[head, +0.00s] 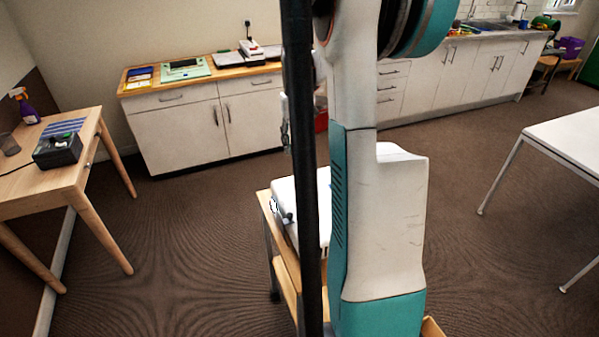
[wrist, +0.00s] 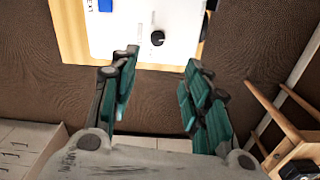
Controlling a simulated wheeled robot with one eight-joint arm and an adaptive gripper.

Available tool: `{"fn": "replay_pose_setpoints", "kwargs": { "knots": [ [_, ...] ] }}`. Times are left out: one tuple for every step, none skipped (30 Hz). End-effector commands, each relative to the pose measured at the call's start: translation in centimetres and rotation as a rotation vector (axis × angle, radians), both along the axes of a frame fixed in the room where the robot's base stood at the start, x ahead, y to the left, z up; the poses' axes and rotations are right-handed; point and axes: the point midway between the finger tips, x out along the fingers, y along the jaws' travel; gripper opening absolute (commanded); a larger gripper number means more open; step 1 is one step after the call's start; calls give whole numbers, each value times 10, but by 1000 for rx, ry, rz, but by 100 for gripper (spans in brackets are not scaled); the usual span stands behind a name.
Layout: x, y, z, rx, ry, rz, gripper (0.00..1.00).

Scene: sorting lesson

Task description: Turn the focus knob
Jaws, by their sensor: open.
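A white device (head: 311,205) stands on a wooden cart (head: 287,262) in the head view, partly hidden behind my arm and a dark post. In the wrist view, the white face of the device (wrist: 120,35) shows a round black knob (wrist: 157,38), which looks like the focus knob. My gripper (wrist: 161,62) is open and empty in the wrist view. Its teal fingers are spread, with the knob appearing beyond the gap between their tips. The fingers appear apart from the knob; the exact distance is unclear.
A wooden table (head: 88,131) with a dark box (head: 58,150) and a spray bottle stands at the left. White cabinets (head: 190,135) line the back wall. A white table (head: 570,135) stands at the right. Open carpet lies between them.

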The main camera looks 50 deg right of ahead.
Motion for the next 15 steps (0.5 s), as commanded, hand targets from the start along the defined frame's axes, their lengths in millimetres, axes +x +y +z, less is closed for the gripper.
{"fn": "replay_pose_setpoints", "kwargs": {
  "knots": [
    [-2,-4,-3,3,2,-5,43],
    [-2,-4,-5,4,3,-5,43],
    [-2,-4,-7,4,3,-5,43],
    [-2,-4,-10,4,3,-5,43],
    [-2,-4,-13,4,3,-5,43],
    [-2,-4,-19,3,4,-5,43],
    [-2,-4,-24,3,4,-5,43],
    [-2,-4,-29,3,4,-5,43],
    [-2,-4,-37,3,4,-4,43],
    [-2,-4,-43,2,3,-4,43],
    [-2,-4,-49,2,3,-4,43],
    [-2,-4,-57,2,3,-4,43],
    [-2,-4,-63,2,3,-4,43],
    [-2,-4,-69,2,3,-4,43],
    [-2,-4,-77,2,3,-4,43]
  ]
}}
